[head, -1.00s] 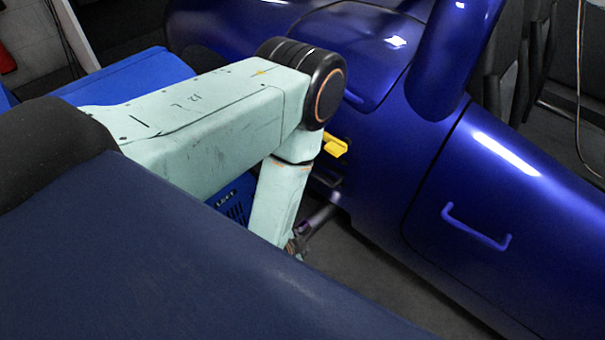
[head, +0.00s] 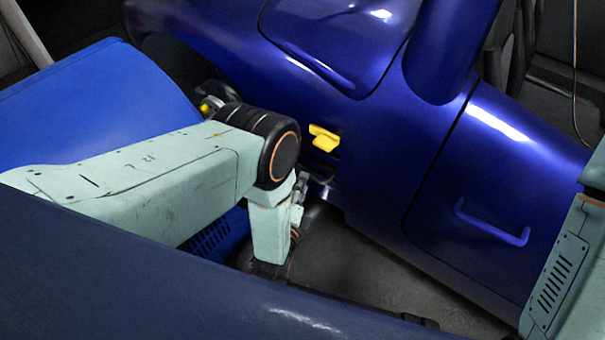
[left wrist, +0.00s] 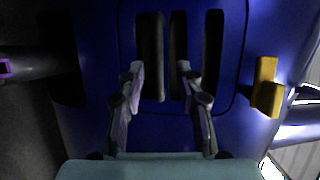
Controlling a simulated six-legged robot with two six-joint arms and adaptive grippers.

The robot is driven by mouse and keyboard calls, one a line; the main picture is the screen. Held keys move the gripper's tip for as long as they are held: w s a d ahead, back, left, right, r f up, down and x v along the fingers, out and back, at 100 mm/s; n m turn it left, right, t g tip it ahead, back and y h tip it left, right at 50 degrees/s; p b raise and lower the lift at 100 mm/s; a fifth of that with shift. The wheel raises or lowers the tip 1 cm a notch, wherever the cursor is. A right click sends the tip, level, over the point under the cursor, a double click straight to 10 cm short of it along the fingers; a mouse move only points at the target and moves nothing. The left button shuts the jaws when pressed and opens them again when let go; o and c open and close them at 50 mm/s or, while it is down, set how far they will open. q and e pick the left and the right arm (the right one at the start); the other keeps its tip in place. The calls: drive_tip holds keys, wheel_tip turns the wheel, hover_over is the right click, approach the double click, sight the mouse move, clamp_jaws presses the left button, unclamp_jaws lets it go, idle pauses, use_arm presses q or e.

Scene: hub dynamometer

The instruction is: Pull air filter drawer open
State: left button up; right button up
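In the left wrist view, a dark blue panel with a thin outline and several upright dark slots (left wrist: 209,52) faces my left gripper (left wrist: 160,72). It appears to be the air filter drawer front. A narrow upright bar (left wrist: 162,62) stands between the middle slots. My left gripper's two fingers are apart, one on each side of the bar, with nothing held; I cannot tell whether they touch the panel. In the head view, the drawer front is not clearly visible, and my left gripper (head: 300,190) is small and partly hidden near the car's lower side. My right gripper is out of view.
A yellow latch-like piece (head: 323,138) sticks out of the blue car body (head: 400,150); it also shows in the left wrist view (left wrist: 267,88). A blue door handle (head: 492,226) is farther right. Dark floor (head: 370,270) lies below the car.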

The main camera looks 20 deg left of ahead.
sight(332, 170)
use_arm(q)
drive_tip(key=shift+w+f+b, duration=0.2)
drive_tip(key=shift+w+b, duration=0.2)
drive_tip(key=shift+w, duration=0.85)
drive_tip(key=shift+w+f+b, duration=0.2)
drive_tip(key=shift+w+b, duration=0.15)
drive_tip(key=shift+w, duration=0.85)
clamp_jaws()
